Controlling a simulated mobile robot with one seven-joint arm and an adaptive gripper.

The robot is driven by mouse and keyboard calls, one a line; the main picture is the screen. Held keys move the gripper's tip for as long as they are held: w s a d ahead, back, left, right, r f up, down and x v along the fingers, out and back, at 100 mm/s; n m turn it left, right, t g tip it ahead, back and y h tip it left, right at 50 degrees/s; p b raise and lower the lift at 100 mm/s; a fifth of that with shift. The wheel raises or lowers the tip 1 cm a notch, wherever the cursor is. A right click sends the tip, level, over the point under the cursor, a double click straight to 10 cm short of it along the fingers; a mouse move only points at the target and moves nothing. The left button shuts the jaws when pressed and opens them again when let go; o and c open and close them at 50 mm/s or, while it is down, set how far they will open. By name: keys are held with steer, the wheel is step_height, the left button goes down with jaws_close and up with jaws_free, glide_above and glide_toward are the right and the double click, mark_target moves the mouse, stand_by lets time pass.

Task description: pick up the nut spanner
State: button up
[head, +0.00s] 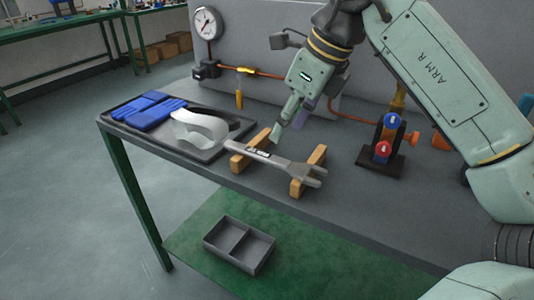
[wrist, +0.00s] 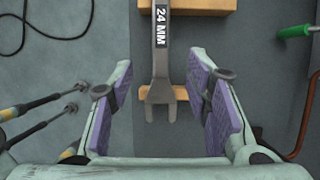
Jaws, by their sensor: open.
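The nut spanner (head: 280,160) is a grey metal wrench lying across two wooden blocks, with its open-jaw end toward the right front. In the wrist view the spanner (wrist: 160,60) runs down from the top edge, with a "24 MM" label and its forked end pointing down. My gripper (head: 288,122) is above the bench beside the spanner, near the left block. In the wrist view my gripper (wrist: 160,85) is open and empty, its purple-padded fingers apart on either side of the forked end. I cannot tell the exact height gap.
The wooden blocks (head: 250,152) and (head: 308,171) support the spanner. A black tray (head: 208,152) with blue gloves (head: 150,110) and a clear visor (head: 200,127) lies left. A valve stand (head: 381,155) with blue and red knobs stands right. A gauge (head: 207,23) is behind. A grey bin (head: 239,245) sits on the lower shelf.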

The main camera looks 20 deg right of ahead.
mark_target(270, 157)
steer(key=p+x, duration=0.1)
steer(key=x, duration=0.7)
steer(key=shift+d+f, duration=0.1)
jaws_close()
stand_by(0.4)
